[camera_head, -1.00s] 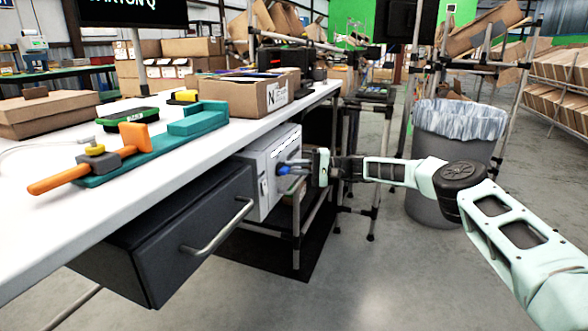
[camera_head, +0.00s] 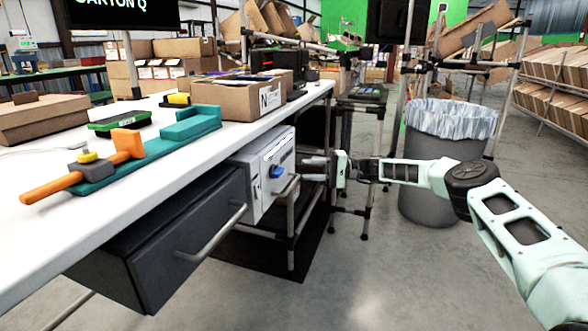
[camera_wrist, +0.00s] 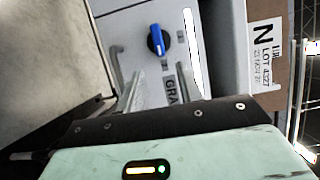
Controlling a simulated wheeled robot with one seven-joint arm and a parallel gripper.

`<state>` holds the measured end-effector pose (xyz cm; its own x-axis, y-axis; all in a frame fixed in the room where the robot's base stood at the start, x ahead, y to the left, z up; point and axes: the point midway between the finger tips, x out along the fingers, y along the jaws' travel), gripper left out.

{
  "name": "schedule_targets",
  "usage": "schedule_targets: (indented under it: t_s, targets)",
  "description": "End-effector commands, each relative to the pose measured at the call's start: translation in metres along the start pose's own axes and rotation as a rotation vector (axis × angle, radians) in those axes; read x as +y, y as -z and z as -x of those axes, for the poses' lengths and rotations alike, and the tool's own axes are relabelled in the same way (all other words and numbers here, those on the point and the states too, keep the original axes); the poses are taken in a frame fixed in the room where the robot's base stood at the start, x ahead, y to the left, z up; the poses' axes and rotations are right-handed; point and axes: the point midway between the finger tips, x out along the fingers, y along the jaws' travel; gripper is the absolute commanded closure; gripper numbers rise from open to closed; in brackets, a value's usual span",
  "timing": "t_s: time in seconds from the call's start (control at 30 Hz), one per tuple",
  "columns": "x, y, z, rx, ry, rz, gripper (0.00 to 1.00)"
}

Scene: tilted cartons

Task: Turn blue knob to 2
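The blue knob (camera_head: 277,172) sits on the front of a light grey box (camera_head: 262,196) mounted under the white table. In the wrist view the knob (camera_wrist: 156,40) is a blue bar on a black round base, nearly upright in the picture with a slight tilt. Its number marks are too small to read. My gripper (camera_head: 308,163) is to the right of the knob, apart from it. In the wrist view its two fingers (camera_wrist: 159,88) are spread with nothing between them, and the knob shows beyond their tips.
A dark drawer unit with a metal handle (camera_head: 214,232) hangs left of the box. A carton labelled N (camera_head: 240,99) and a teal fixture with an orange handle (camera_head: 150,155) are on the table (camera_head: 150,196). A lined bin (camera_head: 445,135) stands behind my arm.

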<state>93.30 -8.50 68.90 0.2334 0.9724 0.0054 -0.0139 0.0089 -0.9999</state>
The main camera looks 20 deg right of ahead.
Motion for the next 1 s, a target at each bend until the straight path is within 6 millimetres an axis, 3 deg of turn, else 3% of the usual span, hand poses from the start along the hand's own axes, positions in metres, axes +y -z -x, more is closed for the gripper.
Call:
schedule_targets:
  t_s: [0.2,0.43,0.6,1.0]
  targets:
    - [-0.001,0.001,0.052,0.004,-0.001,0.000,0.64]
    - [0.000,0.000,0.088,0.001,0.000,0.001,0.64]
    - [0.001,0.000,0.098,-0.001,0.000,0.000,0.64]
    - [0.001,0.000,0.099,-0.001,0.000,0.000,0.64]
